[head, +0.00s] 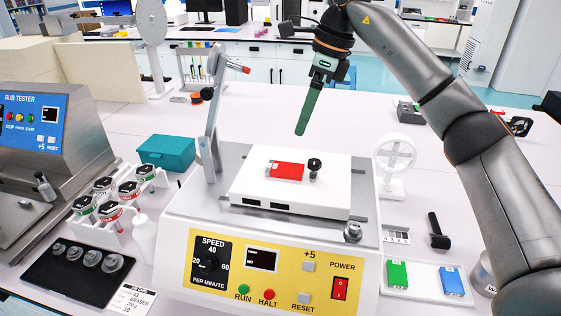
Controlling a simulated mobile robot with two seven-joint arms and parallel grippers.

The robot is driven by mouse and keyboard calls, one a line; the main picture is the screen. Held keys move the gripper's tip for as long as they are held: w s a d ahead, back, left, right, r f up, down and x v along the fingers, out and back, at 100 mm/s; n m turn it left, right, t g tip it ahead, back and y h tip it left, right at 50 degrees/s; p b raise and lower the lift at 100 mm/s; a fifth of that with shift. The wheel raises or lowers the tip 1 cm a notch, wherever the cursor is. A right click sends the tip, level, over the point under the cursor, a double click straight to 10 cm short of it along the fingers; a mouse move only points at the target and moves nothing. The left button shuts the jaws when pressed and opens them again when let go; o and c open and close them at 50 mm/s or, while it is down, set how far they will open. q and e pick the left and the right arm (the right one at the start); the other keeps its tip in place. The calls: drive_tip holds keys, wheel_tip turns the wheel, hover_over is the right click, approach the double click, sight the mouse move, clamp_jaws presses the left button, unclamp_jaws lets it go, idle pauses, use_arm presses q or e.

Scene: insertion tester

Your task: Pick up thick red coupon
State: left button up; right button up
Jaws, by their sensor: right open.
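The red coupon (287,171) lies flat on the white platform (250,190) of the tester with the yellow front panel. Small pale and dark marks show at its left end, and a black knob (314,166) stands close by its right end. My right gripper (302,129) hangs in the air above and behind the platform, its green fingers pointing down, open and empty. The fingers overlap from this angle, so the gap between them is hidden. My left gripper is not in view.
The tester's metal arm (211,125) rises left of the platform. A white tray (418,292) at the right holds a green coupon (397,273) and a blue coupon (452,281). A black-handled tool (437,230) lies nearby. A teal box (167,152) stands left. The bench behind the tester is fairly clear.

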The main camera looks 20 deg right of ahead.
hover_over(288, 167)
drive_tip(key=d, duration=0.2)
drive_tip(key=f, duration=0.6)
drive_tip(key=shift+s+a+f, duration=0.15)
drive_tip(key=shift+s+f, duration=0.05)
drive_tip(key=shift+s, duration=0.2)
drive_tip(key=shift+s+x, duration=0.15)
drive_tip(key=shift+x, duration=1.25)
drive_tip(key=shift+s+x, duration=0.15)
drive_tip(key=shift+x, duration=1.2)
clamp_jaws()
